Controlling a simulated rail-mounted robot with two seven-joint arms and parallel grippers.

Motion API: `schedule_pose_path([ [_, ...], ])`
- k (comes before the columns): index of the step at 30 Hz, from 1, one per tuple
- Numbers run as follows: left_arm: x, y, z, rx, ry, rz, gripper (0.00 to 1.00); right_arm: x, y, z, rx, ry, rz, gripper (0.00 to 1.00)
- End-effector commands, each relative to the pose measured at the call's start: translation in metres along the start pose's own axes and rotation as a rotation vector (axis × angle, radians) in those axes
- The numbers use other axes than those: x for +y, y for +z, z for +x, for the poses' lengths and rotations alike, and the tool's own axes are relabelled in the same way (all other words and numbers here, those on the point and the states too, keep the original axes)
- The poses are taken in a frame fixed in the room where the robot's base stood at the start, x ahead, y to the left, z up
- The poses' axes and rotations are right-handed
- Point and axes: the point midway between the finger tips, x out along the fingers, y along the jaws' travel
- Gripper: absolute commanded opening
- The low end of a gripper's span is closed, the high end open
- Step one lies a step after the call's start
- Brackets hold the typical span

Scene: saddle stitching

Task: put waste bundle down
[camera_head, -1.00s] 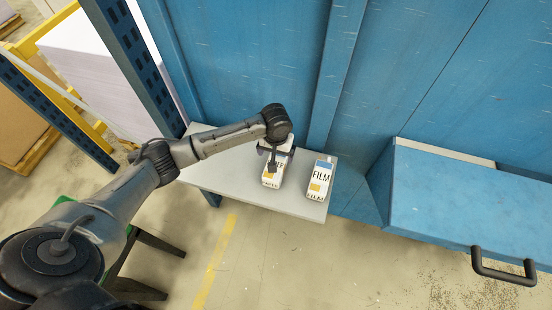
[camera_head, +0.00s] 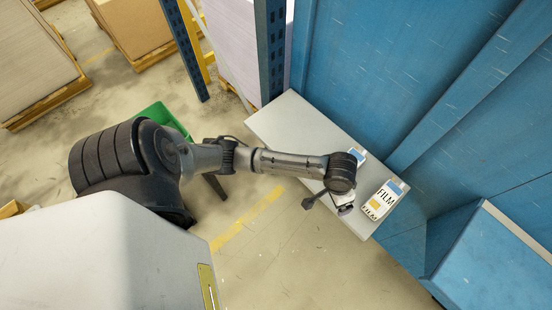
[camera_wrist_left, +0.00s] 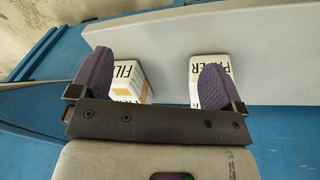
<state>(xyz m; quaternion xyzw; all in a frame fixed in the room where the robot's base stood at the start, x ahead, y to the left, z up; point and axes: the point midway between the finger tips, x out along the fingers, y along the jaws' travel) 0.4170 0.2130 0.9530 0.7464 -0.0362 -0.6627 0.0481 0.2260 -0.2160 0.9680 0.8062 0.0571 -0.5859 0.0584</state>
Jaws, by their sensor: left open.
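Two white printed bundles stand on a grey shelf (camera_head: 290,125) against the blue machine. The bundle marked FILM (camera_head: 382,200) is near the shelf's right end. The bundle marked PAPER (camera_wrist_left: 210,68) is mostly hidden by my left wrist in the head view, where a blue-and-white part of it (camera_head: 357,155) shows. My left gripper (camera_wrist_left: 155,88) is open, with nothing clamped between its purple fingers. In the left wrist view, one finger overlaps the FILM bundle (camera_wrist_left: 128,80) and the other overlaps the PAPER bundle; contact cannot be told. My right gripper is not in view.
A blue upright post (camera_head: 270,50) stands at the shelf's far left end, with a pale paper stack (camera_head: 232,45) beside it. A green object (camera_head: 163,118) is behind my arm. The shelf's left part is bare, and the floor in front is open.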

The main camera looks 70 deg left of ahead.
Motion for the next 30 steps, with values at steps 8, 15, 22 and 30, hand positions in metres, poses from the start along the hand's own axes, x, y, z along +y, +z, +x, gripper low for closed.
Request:
schedule_pose_path([
  [8, 0.026, 0.110, -0.003, 0.130, 0.033, 0.157, 0.94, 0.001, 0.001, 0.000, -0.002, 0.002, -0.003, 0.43],
  [15, 0.008, 0.167, -0.025, 0.179, -0.056, 0.192, 0.94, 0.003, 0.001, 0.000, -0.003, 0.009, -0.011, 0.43],
  [22, -0.003, 0.187, -0.037, 0.184, -0.110, 0.203, 0.94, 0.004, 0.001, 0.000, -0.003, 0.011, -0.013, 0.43],
  [30, -0.004, 0.188, -0.037, 0.184, -0.114, 0.205, 0.94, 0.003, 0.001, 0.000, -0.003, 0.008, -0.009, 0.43],
])
